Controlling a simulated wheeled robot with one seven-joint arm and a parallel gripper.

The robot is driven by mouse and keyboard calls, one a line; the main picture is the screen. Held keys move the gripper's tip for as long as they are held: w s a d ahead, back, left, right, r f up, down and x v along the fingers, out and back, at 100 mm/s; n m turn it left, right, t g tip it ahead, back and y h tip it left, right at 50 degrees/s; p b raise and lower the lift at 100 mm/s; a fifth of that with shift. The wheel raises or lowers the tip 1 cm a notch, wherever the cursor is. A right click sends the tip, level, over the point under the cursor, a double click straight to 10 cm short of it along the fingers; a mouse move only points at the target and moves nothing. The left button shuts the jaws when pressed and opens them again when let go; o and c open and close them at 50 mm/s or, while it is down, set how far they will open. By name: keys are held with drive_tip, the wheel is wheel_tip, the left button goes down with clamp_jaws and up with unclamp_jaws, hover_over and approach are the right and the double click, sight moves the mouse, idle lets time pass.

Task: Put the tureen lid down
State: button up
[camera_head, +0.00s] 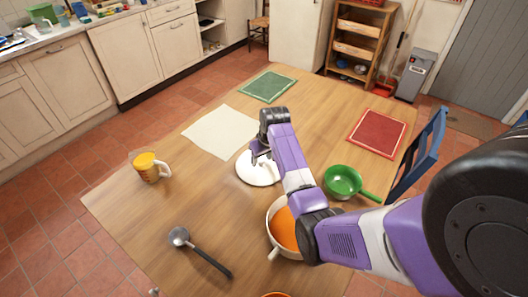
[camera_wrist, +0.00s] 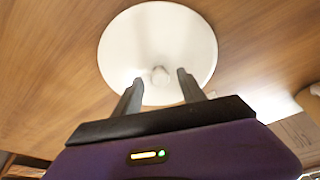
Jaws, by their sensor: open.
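The white round tureen lid (camera_head: 258,172) lies on the wooden table (camera_head: 150,225), beside the cream mat. In the wrist view the lid (camera_wrist: 157,35) shows whole, with its small knob near my fingers. My gripper (camera_wrist: 159,82) is open, its two dark fingers apart on either side of the knob. I cannot tell whether they touch it. In the head view my gripper (camera_head: 261,155) is over the lid and hides part of it. The white tureen (camera_head: 272,250), with orange contents, stands uncovered nearer the camera, partly hidden by my arm.
A green pan (camera_head: 342,180) stands right of my arm. A ladle (camera_head: 200,252) and a mug with orange contents (camera_head: 148,167) are at the left. The cream mat (camera_head: 218,132), green mat (camera_head: 268,86) and red mat (camera_head: 377,132) lie flat. A blue chair (camera_head: 425,150) stands at the right edge.

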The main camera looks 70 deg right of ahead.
drive_tip(key=v, duration=1.1)
drive_tip(key=shift+r, duration=0.2)
drive_tip(key=w+d+r+t+h, duration=0.4)
drive_tip(key=w+d+r+h, duration=0.1)
drive_tip(key=r, duration=0.1)
drive_tip(key=s+a+r+n+t+h, duration=0.2)
drive_tip(key=a+t, duration=0.5)
drive_tip(key=a, duration=1.3)
drive_tip(key=s+a+r+n+t+y, duration=0.25)
drive_tip(key=s+a, duration=0.35)
drive_tip(key=a, duration=0.3)
drive_tip(key=s+a+r+n+t+y, duration=0.1)
drive_tip(key=s+a+y, duration=0.2)
drive_tip(key=s+a, duration=0.55)
drive_tip(key=s+a+f+n+g+y, duration=0.1)
drive_tip(key=s+a+f+g+y, duration=0.1)
drive_tip(key=s+a, duration=0.5)
drive_tip(key=shift+s+a+n+y, duration=0.4)
drive_tip(key=shift+s+y, duration=0.15)
drive_tip(key=shift+y, duration=0.2)
